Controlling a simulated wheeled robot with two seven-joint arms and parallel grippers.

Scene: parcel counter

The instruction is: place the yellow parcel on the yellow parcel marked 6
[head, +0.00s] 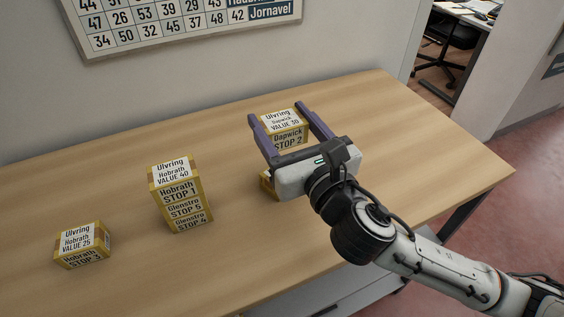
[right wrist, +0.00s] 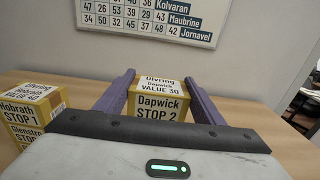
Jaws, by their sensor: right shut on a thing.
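My right gripper (head: 276,112) is shut on a yellow parcel (head: 284,130) labelled Dapwick, STOP 2. Its purple fingers lie along two sides of the parcel, which also shows between them in the right wrist view (right wrist: 158,105). Another yellow parcel (head: 267,186) shows only as a small corner below my right gripper in the head view; its label is hidden, so I cannot read a 6 on it. I cannot tell how far the held parcel is above the table or from that parcel. My left gripper is not in view.
A stack of yellow parcels (head: 182,208), marked STOP 1, 5 and 4 from top down, stands mid-left on the wooden table (head: 120,160). A single parcel marked STOP 3 (head: 82,243) sits farther left. The table's right end is clear. A number board (head: 185,22) hangs behind.

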